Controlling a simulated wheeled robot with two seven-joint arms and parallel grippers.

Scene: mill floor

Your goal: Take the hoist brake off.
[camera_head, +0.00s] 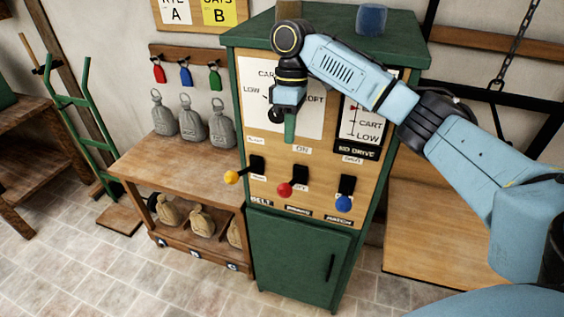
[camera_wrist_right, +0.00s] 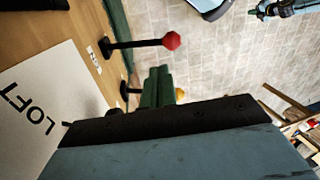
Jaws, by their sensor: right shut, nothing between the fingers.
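A green cabinet (camera_head: 298,254) has a wooden front panel with three levers. The left lever has a yellow knob (camera_head: 231,177), the middle one a red knob (camera_head: 285,189) and the right one a blue knob (camera_head: 344,203). The label under the red lever is too small to read surely. My right gripper (camera_head: 290,128) is shut and empty, pointing down in front of the panel above the red lever, apart from it. In the right wrist view its green fingers (camera_wrist_right: 157,88) show beside the red knob (camera_wrist_right: 171,41), and they partly hide the yellow knob (camera_wrist_right: 180,93).
A dial marked LOFT (camera_head: 306,118) sits behind my right gripper, and a NO DRIVE board (camera_head: 357,152) to its right. A green hand truck (camera_head: 85,130) stands further left.

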